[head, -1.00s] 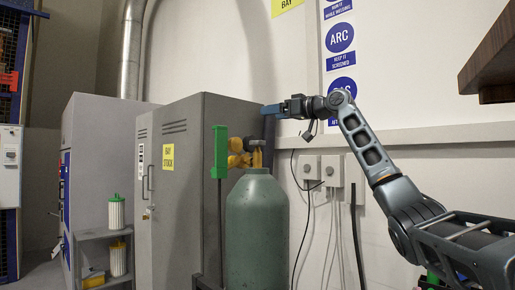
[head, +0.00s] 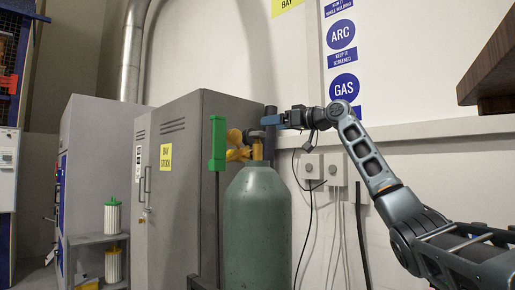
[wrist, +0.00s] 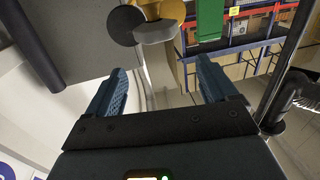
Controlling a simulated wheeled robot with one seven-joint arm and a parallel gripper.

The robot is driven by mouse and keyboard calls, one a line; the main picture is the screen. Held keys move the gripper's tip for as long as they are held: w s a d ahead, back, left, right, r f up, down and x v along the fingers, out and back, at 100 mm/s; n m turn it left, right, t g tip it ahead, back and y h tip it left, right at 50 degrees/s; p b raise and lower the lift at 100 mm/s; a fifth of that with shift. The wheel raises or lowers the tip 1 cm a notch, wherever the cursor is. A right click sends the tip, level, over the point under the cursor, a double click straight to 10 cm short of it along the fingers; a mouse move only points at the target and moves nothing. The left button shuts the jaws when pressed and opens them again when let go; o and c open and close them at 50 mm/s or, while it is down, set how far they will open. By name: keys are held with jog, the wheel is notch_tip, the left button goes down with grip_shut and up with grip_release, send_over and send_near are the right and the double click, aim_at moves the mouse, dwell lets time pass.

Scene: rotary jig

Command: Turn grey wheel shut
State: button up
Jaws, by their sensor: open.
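The valve sits on top of the green gas cylinder (head: 257,215), with yellow parts (head: 257,152). A small grey round part (head: 248,136), likely the grey wheel, shows there, partly hidden. In the wrist view a grey disc (wrist: 157,31) and a darker disc (wrist: 124,25) sit by a yellow body (wrist: 163,9), beyond my fingertips; I cannot tell for certain which disc is the wheel. My gripper (wrist: 158,72) is open, with nothing between its blue fingers. In the head view my gripper (head: 268,120) is just right of and slightly above the valve.
A green block on a pole (head: 218,143) and the grey cabinet (head: 180,190) are left. Wall boxes with cables (head: 335,169) are right.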

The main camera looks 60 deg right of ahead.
aim_at(264, 136)
notch_tip(264, 136, down, 4)
jog(key=b, duration=0.2)
jog(key=shift+r+b, duration=0.1)
jog(key=shift+b, duration=0.2)
jog(key=w, duration=0.2)
jog(key=w+p, duration=0.1)
jog(key=w, duration=0.1)
jog(key=w+p, duration=0.1)
jog(key=w, duration=0.1)
jog(key=shift+w+d+r, duration=0.1)
jog(key=shift+w+d, duration=0.15)
jog(key=shift+w, duration=0.1)
jog(key=shift+w+d, duration=0.1)
jog(key=shift+w, duration=0.45)
jog(key=c, duration=1)
jog(key=shift+o, duration=0.2)
